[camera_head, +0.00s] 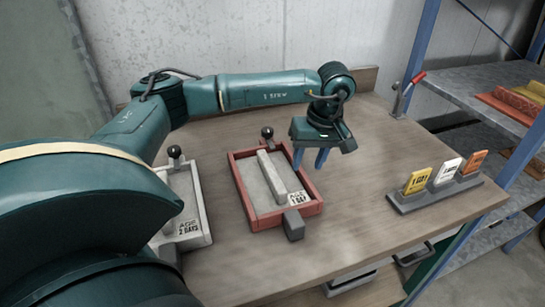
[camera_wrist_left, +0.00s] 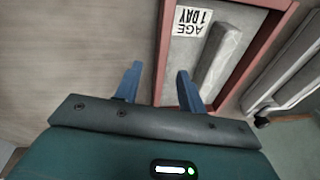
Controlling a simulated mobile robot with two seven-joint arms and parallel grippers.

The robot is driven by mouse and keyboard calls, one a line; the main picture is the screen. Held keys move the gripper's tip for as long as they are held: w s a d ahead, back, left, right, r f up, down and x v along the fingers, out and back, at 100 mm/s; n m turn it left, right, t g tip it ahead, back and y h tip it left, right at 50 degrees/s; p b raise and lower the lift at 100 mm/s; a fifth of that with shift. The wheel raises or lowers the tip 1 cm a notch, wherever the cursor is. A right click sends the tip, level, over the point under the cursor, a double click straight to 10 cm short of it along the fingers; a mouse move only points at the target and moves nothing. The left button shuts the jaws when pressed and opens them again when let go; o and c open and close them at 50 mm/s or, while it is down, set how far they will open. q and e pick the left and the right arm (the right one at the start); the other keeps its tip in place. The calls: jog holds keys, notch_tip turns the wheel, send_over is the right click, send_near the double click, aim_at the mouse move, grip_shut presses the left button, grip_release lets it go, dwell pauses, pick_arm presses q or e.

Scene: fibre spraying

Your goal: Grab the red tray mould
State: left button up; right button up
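The red tray mould (camera_head: 240,190) lies flat on the wooden table, with a grey fill, a light bar along its middle and a label reading AGE 1 DAY. A dark ball-topped knob stands at its far end and a grey block at its near end. It also shows in the left wrist view (camera_wrist_left: 258,58). My left gripper (camera_head: 309,158) is open and empty, pointing down beside the tray's right rim. In the left wrist view its fingers (camera_wrist_left: 158,84) are apart, one overlapping the tray's near-side rim in the picture. Contact cannot be told. My right gripper is not in view.
A pale tray mould (camera_head: 204,226) labelled 2 DAYS stands left, partly hidden by my arm. A grey holder (camera_head: 436,194) with yellow, white and orange cards stands right. A blue-posted shelf (camera_head: 480,90) is beyond the table. Table between tray and cards is clear.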

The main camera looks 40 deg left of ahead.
aim_at(304, 172)
pick_arm(q)
jog(key=f, duration=0.3)
jog(key=shift+s+a+f, duration=0.1)
jog(key=shift+a+f, duration=0.1)
jog(key=shift+a, duration=0.2)
grip_shut()
jog(key=shift+r, duration=0.15)
